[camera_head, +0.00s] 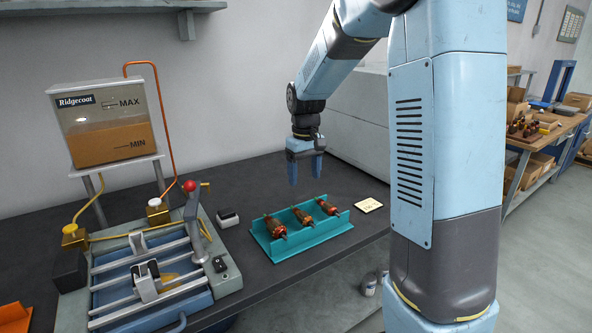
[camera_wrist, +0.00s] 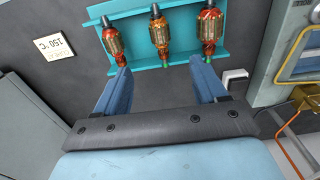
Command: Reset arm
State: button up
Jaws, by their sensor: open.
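My gripper (camera_head: 306,168) hangs from the blue arm above the dark bench, pointing down, over the back edge of the teal tray. In the wrist view my gripper (camera_wrist: 166,88) shows two blue fingers spread apart with nothing between them. The teal tray (camera_head: 325,239) holds three copper-wound armatures: left (camera_head: 275,226), middle (camera_head: 302,216) and right (camera_head: 327,207). In the wrist view the tray (camera_wrist: 183,48) lies beyond the fingertips with the same three armatures in a row. My fingers appear apart from them.
A winding or coating machine (camera_head: 150,270) with a red-knobbed lever stands at left, beneath a Ridgecoat tank (camera_head: 105,125). A small dark-and-white block (camera_head: 228,218) and a "150°C" card (camera_head: 368,205) flank the tray. A grey cabinet (camera_head: 358,125) stands behind. A wall shelf (camera_head: 110,8) hangs upper left.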

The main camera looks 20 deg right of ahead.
jog(key=s+r+m+t, duration=0.1)
jog(key=s+r, duration=0.3)
jog(key=s, duration=0.5)
jog(key=s+d+r+m+t, duration=0.1)
jog(key=s+r+t, duration=0.1)
jog(key=s, duration=0.7)
jog(key=s+r+m+t, duration=0.1)
jog(key=s+r, duration=0.4)
jog(key=s, duration=0.5)
jog(key=shift+d+r+m+t, duration=0.3)
jog(key=shift+d+t, duration=0.05)
jog(key=shift+t, duration=0.45)
jog(key=shift+s, duration=0.1)
